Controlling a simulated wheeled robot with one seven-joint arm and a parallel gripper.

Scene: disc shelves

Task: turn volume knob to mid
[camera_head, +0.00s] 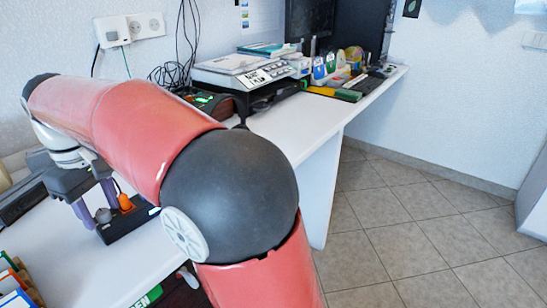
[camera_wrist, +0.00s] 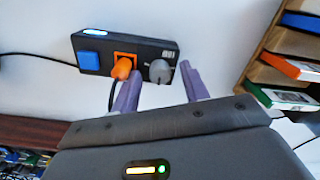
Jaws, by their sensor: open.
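A black control box (camera_wrist: 123,50) lies on the white desk, with a blue square button (camera_wrist: 89,58), an orange raised control (camera_wrist: 121,68) and a grey round knob (camera_wrist: 159,71). No readable label shows which is the volume knob; the grey one looks most like a dial. My gripper (camera_wrist: 161,69) is open, one finger near the orange control and the other just right of the grey knob. Contact with the knob cannot be told.
A wooden rack (camera_wrist: 262,75) with colored cases stands right of the box in the wrist view. A black cable (camera_wrist: 40,57) runs left from the box. A printer-like device (camera_head: 240,72) stands farther along the desk (camera_head: 298,130). Bare desk surrounds the box.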

